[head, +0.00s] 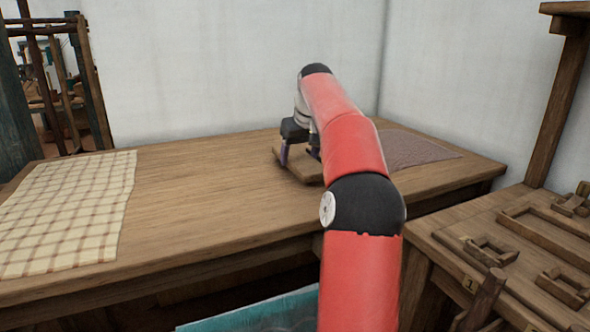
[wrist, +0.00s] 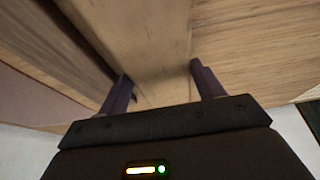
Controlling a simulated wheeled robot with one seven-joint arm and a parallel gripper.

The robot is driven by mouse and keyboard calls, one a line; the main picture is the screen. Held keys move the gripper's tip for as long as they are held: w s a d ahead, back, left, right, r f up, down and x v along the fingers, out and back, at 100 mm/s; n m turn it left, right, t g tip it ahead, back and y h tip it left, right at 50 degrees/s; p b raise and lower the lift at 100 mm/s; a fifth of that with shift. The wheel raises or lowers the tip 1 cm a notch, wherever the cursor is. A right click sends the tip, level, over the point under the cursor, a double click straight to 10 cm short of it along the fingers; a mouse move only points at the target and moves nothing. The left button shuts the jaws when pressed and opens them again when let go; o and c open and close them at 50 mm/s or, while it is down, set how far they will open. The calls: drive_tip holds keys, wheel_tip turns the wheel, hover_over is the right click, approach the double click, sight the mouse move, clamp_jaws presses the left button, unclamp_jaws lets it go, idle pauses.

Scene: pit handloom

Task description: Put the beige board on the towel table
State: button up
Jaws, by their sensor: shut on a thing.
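The beige board (head: 298,168) is at my gripper (head: 297,157), over the right part of the towel table (head: 205,175). In the wrist view, the board (wrist: 145,38) runs between the two dark fingers of my gripper (wrist: 160,80), which are shut on its sides. The board looks about level and lies on or just above the wooden top; I cannot tell which. My arm hides its right end in the head view.
A checked towel (head: 70,210) covers the table's left end. A brownish cloth (head: 415,148) lies right of the board. A lower bench (head: 480,225) with wooden frames stands at the right. The table's middle is clear. White walls stand behind.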

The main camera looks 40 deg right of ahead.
drive_tip(key=shift+f+b, duration=0.3)
drive_tip(key=shift+f, duration=0.6)
drive_tip(key=shift+a+r, duration=0.1)
drive_tip(key=o, duration=1.1)
drive_tip(key=p+v, duration=0.4)
drive_tip(key=v, duration=0.8)
